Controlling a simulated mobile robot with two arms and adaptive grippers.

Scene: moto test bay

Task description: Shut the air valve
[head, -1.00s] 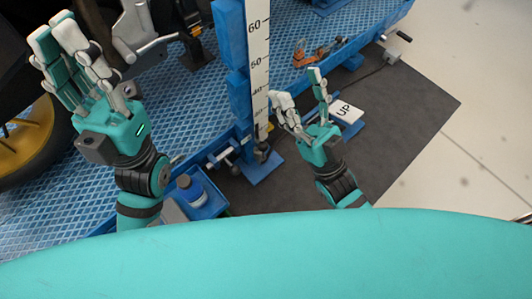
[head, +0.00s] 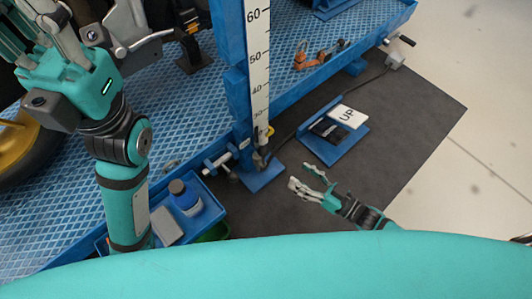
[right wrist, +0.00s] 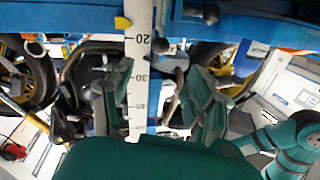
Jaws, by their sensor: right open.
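A small grey fitting (head: 394,61) with a black-tipped lever sits at the far right corner of the blue platform, with a dark hose running from it. It looks like the air valve, but I cannot be sure. My right gripper (head: 308,180) is open and empty in the head view, low over the dark mat and well short of the fitting. Its spread fingers also show in the right wrist view (right wrist: 158,92), either side of a white scale. My left gripper (head: 35,22) is raised at the upper left, its fingers apart and partly cut off.
A blue post with a numbered scale (head: 258,70) stands mid-view. A pedal marked UP (head: 346,116) lies on the dark mat (head: 400,135). A blue tray (head: 205,208) holds a bottle. Orange-and-dark hardware (head: 318,55) lies on the platform.

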